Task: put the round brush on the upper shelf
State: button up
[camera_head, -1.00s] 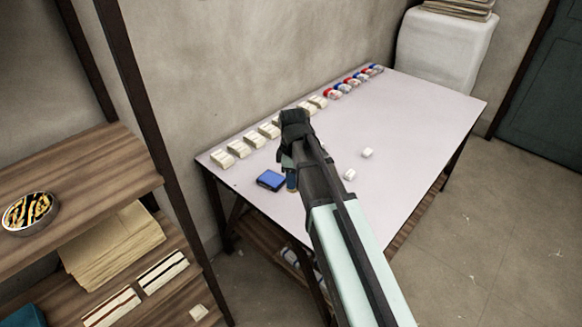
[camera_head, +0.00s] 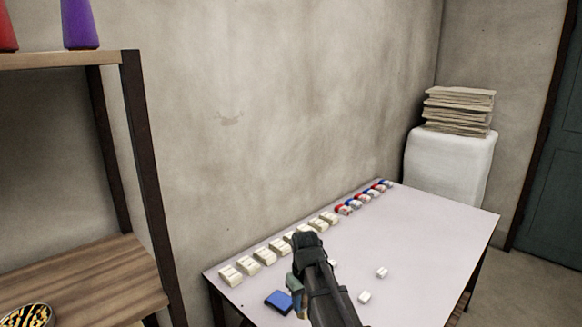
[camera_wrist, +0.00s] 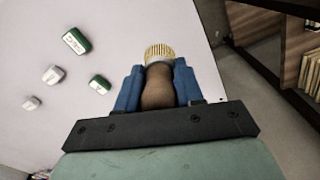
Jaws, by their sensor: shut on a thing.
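The round brush (camera_wrist: 158,88) has a brown rounded handle and a pale yellow ribbed end. In the wrist view it sits between the blue fingers of my gripper (camera_wrist: 157,70), which is shut on it.
A lower wooden shelf (camera_head: 90,275) holds a patterned bowl (camera_head: 28,315). Dark shelf posts (camera_head: 148,170) stand left of the table. A paper stack (camera_head: 459,108) stands behind.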

jog(key=s+d+f+m, duration=0.1)
jog(key=s+d+f, duration=0.1)
jog(key=d, duration=0.2)
jog(key=s+d+f+m, duration=0.2)
jog(key=d, duration=0.2)
jog(key=s+d+f+m, duration=0.1)
jog(key=s+d+f, duration=0.2)
jog(key=d, duration=0.1)
jog(key=shift+d+f+m, duration=0.1)
jog(key=shift+d+m, duration=0.15)
jog(key=shift+m, duration=0.15)
jog(key=shift+d, duration=0.45)
